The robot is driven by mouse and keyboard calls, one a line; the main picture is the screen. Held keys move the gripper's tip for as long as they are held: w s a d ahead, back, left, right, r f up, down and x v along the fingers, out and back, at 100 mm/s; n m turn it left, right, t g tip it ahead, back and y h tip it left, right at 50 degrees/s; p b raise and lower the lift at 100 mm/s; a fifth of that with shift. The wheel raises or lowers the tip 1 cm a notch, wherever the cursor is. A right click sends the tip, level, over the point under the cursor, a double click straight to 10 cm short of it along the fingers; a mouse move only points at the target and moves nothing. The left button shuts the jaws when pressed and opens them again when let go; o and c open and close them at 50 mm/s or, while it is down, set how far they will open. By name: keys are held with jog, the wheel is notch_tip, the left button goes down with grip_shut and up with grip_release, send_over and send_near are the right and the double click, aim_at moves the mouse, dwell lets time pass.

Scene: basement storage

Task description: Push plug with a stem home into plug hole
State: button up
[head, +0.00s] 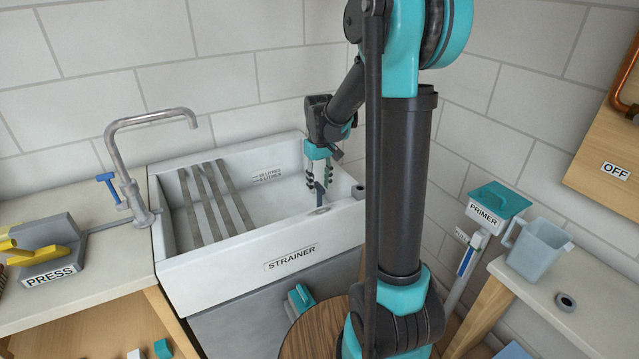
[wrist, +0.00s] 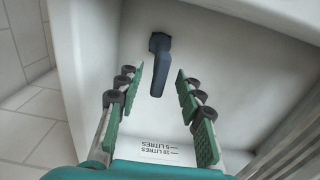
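The plug with a stem (wrist: 159,62) is dark blue, with a wide round end and a long stem. It stands at the sink floor and also shows in the head view (head: 320,194). My gripper (wrist: 159,76) is open and empty, its two green-padded fingers apart on either side of the stem's line. In the head view my gripper (head: 318,182) points down into the right part of the white sink (head: 212,268), just above the plug. The plug hole is not clearly visible; I cannot tell how deep the plug sits in it.
Grey slats (head: 216,200) cross the sink's left part. The sink's front wall is labelled STRAINER, and its walls stand close around my gripper. A tap (head: 125,185) rises at the left. A jug (head: 536,250) stands on the right bench.

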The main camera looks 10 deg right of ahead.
notch_tip(320, 180, up, 12)
dwell(0.6)
dwell(0.5)
